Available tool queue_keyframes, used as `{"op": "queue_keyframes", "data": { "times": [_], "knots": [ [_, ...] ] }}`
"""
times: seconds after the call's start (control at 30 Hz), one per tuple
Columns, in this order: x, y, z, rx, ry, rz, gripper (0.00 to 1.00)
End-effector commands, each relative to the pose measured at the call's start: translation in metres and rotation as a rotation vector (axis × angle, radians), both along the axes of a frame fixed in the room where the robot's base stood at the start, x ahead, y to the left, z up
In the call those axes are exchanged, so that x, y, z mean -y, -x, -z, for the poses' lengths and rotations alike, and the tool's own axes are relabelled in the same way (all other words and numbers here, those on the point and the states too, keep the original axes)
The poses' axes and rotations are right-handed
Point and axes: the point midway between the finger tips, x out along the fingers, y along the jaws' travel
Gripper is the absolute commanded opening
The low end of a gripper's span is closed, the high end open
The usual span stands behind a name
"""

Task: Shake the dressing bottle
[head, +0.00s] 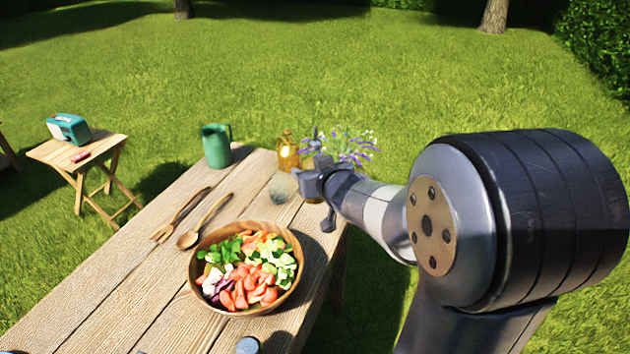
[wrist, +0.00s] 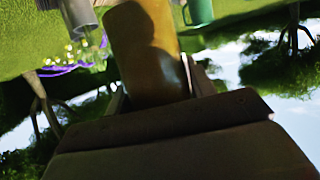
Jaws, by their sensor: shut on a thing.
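The amber dressing bottle (head: 288,152) shows at the far end of the wooden table, partly behind my gripper (head: 308,172). It looks roughly upright in the head view. In the wrist view the amber bottle (wrist: 143,50) stands between my fingers, and my gripper (wrist: 150,97) is shut on it. The wrist picture is upside down, with sky at the bottom. The bottle's lower part is hard to make out behind my gripper, so I cannot tell its height above the table.
A clear glass (head: 280,187) is close by my gripper, and purple flowers (head: 352,150) are just right. A salad bowl (head: 205,293) and wooden servers (head: 205,220) lie nearer. The table's left front (head: 90,300) is bare.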

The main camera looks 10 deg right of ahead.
Motion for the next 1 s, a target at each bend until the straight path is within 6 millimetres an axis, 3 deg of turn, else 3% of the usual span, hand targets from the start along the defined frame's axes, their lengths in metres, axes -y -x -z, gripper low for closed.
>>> {"op": "queue_keyframes", "data": {
  "times": [0.03,0.07,0.4,0.63,0.87,1.0],
  "knots": [
    [0.000,-0.001,-0.020,0.018,0.005,-0.002,0.20],
    [0.001,-0.001,-0.027,0.018,0.006,0.001,0.20],
    [0.001,-0.001,-0.068,0.011,0.004,0.002,0.20],
    [0.000,0.000,-0.040,0.004,-0.003,0.003,0.20],
    [0.000,0.000,0.004,0.001,-0.003,0.002,0.20],
    [0.000,-0.001,0.004,0.009,0.001,0.001,0.20]
  ]
}}
